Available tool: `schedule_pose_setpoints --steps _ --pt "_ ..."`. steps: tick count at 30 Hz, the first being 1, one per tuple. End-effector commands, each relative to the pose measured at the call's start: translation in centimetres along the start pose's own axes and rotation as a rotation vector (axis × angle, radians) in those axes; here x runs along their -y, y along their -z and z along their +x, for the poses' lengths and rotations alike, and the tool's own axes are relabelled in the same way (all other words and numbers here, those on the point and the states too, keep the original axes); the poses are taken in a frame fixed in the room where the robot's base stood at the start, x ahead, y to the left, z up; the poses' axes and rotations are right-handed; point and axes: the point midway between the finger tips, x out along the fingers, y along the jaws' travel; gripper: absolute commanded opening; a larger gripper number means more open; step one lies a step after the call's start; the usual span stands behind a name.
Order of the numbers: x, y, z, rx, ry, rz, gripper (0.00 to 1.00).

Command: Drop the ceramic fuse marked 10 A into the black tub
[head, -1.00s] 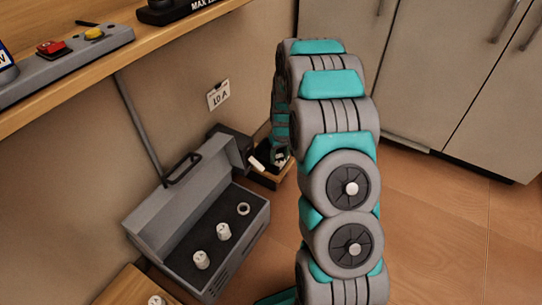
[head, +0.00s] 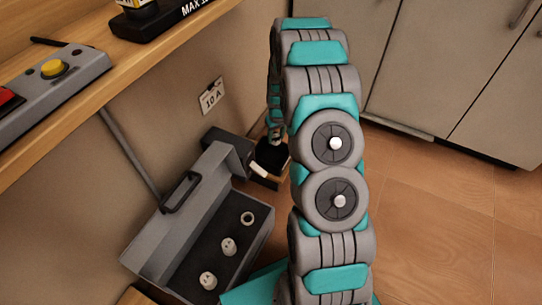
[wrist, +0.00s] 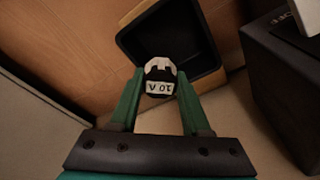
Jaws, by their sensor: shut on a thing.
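In the wrist view my gripper (wrist: 159,78) is shut on a white ceramic fuse (wrist: 160,86) with a dark band. Its label reads "10 A", upside down in the picture. The black tub (wrist: 182,42) lies beyond the fuse, open towards the camera and empty where it shows. The fuse overlaps the tub's near rim in the picture; the height between them is hard to tell. In the head view my gripper (head: 275,135) is small and at the tub's (head: 271,156) far edge; the fuse is not clear there.
An open grey case (head: 163,243) holds two white fuses (head: 208,280) (head: 229,246) and a ring (head: 247,218). A dark box (head: 228,150) stands beside the tub, with a small white piece (head: 259,171) near it. A wooden shelf (head: 100,85) juts out at left.

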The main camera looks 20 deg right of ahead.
Motion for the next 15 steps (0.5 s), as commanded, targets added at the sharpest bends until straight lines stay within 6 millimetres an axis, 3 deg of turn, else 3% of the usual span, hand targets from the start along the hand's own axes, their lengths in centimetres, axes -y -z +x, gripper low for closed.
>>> schedule_pose_setpoints --steps 9,15 --pt "0.0 -0.6 3.7 0.001 0.000 0.000 0.00" --pt "0.0 -0.7 4.6 -0.001 -0.001 0.000 0.00"
